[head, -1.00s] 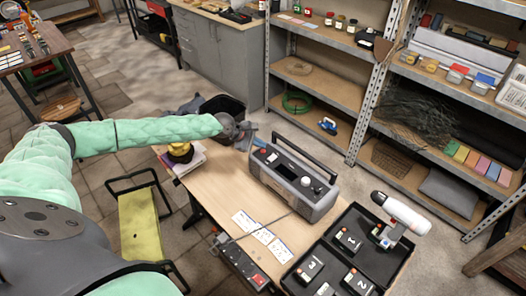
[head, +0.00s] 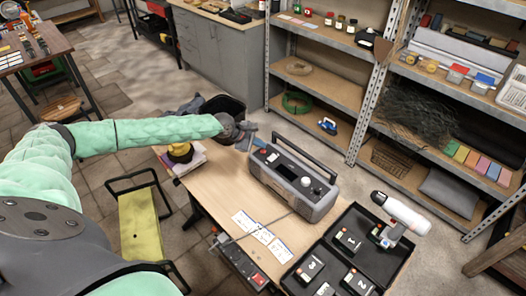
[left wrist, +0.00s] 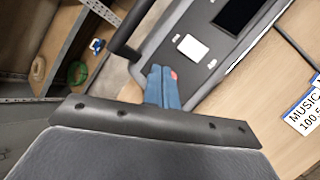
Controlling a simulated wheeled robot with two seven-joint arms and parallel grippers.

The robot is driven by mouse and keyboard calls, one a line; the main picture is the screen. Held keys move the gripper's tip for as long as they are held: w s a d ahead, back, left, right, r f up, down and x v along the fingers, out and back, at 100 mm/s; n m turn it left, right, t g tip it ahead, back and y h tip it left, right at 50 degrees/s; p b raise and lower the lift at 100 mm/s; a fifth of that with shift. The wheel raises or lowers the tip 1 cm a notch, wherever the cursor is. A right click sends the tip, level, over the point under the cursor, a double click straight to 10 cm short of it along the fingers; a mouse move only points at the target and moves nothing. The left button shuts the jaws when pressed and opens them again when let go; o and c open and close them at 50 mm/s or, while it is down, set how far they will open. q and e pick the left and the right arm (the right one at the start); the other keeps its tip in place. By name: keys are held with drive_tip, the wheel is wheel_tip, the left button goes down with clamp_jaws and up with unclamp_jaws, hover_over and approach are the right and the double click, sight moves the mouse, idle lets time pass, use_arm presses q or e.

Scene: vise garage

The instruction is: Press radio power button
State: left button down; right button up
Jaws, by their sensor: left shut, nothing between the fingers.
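The grey radio (head: 290,184) stands on the wooden table, with a dark carrying handle along its far side and knobs on top. My left gripper (head: 248,137) is shut and empty at the radio's left end. In the left wrist view, its blue fingertips (left wrist: 166,75) overlap the near end of the radio's top panel (left wrist: 205,68). A small red button (left wrist: 174,75) shows right beside the fingertips, partly hidden by them. I cannot tell whether they touch it. My right gripper is not in view.
Printed cards (head: 262,234) lie in front of the radio. A black case (head: 313,250) with numbered blocks and a white cylindrical tool (head: 402,213) are to the right. A yellow object on books (head: 180,154) is at the table's left. Metal shelves (head: 340,110) stand behind.

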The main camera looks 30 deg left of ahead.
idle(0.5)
use_arm(q)
drive_tip(key=shift+f, duration=0.1)
drive_tip(key=shift+f+p, duration=0.25)
drive_tip(key=shift+p, duration=0.05)
drive_tip(key=shift+f, duration=0.15)
idle(0.4)
